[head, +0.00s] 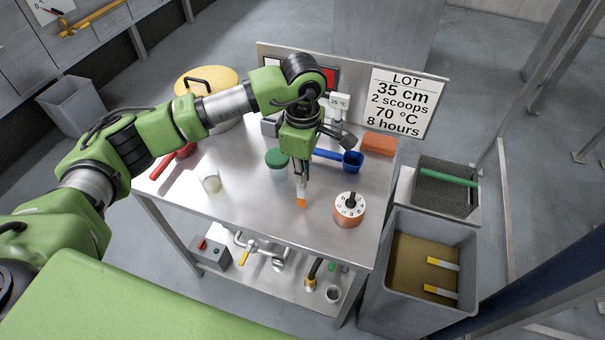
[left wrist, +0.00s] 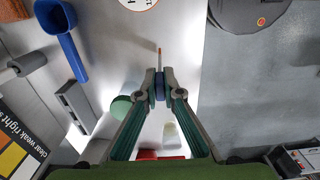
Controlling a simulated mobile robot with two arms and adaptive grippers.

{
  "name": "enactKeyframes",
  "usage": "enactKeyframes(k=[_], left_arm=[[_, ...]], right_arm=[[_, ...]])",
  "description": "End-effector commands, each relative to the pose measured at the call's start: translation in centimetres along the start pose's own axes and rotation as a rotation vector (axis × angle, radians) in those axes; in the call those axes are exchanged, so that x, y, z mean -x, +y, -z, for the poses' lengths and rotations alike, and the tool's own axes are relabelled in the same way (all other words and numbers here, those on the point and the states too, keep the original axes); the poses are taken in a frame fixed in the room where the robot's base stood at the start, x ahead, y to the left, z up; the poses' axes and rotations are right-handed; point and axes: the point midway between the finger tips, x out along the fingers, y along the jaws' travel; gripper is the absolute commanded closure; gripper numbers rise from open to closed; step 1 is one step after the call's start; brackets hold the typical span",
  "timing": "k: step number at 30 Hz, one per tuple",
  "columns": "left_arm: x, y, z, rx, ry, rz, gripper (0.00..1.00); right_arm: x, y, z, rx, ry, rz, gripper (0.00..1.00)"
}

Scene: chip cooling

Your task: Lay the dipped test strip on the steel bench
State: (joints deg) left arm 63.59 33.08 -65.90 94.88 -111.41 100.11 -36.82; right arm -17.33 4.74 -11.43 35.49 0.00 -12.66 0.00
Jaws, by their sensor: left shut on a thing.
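My left gripper (head: 301,182) points down over the middle of the steel bench (head: 260,225). It is shut on the test strip (head: 301,203), whose orange end sticks out below the fingertips. Whether that end touches the bench I cannot tell. In the left wrist view the closed fingertips (left wrist: 159,86) pinch the strip (left wrist: 159,57), seen as a thin orange-brown piece beyond them. A clear beaker (head: 211,181) stands to the left on the bench. My right gripper is not in view.
A green-lidded jar (head: 277,158) stands close left of the gripper; a dial timer (head: 349,209) stands right. A blue scoop (head: 352,162) and orange block (head: 379,144) lie behind. The bench front is clear. A grey bin (head: 400,300) stands beside the bench.

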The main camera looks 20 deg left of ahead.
Motion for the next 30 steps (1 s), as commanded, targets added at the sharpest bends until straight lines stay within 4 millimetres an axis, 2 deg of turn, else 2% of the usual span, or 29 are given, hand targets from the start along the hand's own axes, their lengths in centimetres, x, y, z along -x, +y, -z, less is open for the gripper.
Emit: enactKeyframes(k=[1,3,14,17,30], left_arm=[[-0.4,-0.1,0.0,0.002,0.0,0.006,1.0],[-1.1,-0.1,0.0,0.002,0.0,0.002,1.0],[-1.9,0.0,0.0,0.001,0.0,-0.001,1.0],[-1.7,0.0,0.0,0.001,0.0,-0.001,0.76],[-1.2,0.0,0.0,0.002,-0.001,0.0,0.76]], right_arm=[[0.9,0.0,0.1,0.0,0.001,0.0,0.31],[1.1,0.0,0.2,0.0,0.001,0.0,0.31],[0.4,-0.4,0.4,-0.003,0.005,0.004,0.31],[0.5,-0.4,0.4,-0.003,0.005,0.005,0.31],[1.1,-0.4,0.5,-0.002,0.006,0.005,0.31]])
